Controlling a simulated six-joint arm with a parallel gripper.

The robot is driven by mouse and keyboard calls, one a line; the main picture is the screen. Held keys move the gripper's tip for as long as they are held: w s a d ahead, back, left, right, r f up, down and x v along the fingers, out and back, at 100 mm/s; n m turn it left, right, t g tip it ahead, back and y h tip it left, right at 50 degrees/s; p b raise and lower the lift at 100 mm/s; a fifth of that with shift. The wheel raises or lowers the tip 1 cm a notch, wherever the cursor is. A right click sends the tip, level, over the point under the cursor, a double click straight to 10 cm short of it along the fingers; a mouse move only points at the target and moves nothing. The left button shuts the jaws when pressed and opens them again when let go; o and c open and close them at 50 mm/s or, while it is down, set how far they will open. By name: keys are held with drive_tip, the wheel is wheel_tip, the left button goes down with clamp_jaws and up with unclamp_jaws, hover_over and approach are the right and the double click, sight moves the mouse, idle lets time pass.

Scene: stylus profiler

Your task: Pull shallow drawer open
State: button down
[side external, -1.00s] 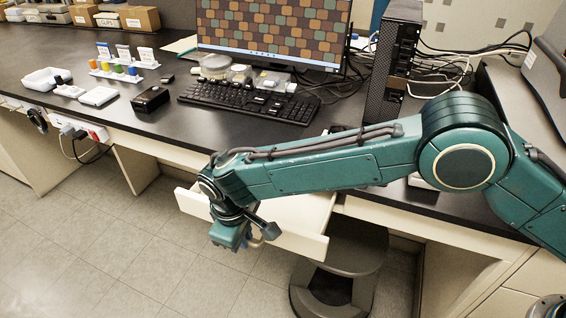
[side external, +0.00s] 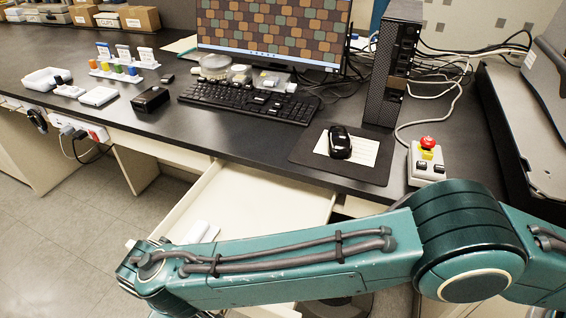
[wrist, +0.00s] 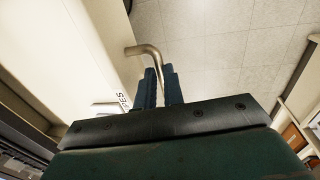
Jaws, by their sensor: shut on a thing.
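The shallow drawer (side external: 262,192) is cream white and stands pulled well out from under the black bench top in the side view. My arm crosses over its front part and hides the drawer front there. In the wrist view the bent metal handle (wrist: 149,52) comes from the pale drawer side and runs between the dark blue fingers of my gripper (wrist: 161,86). My gripper is shut on the handle. The gripper itself is hidden in the side view.
A mouse on a pad (side external: 375,172), a keyboard (side external: 250,101) and a control box with a red button (side external: 427,162) sit on the bench above. The tiled floor (side external: 60,240) at left is clear.

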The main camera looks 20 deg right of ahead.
drive_tip(key=shift+s+a, duration=0.1)
drive_tip(key=shift+a, duration=0.05)
drive_tip(key=c, duration=1.5)
unclamp_jaws()
drive_tip(key=shift+r, duration=0.1)
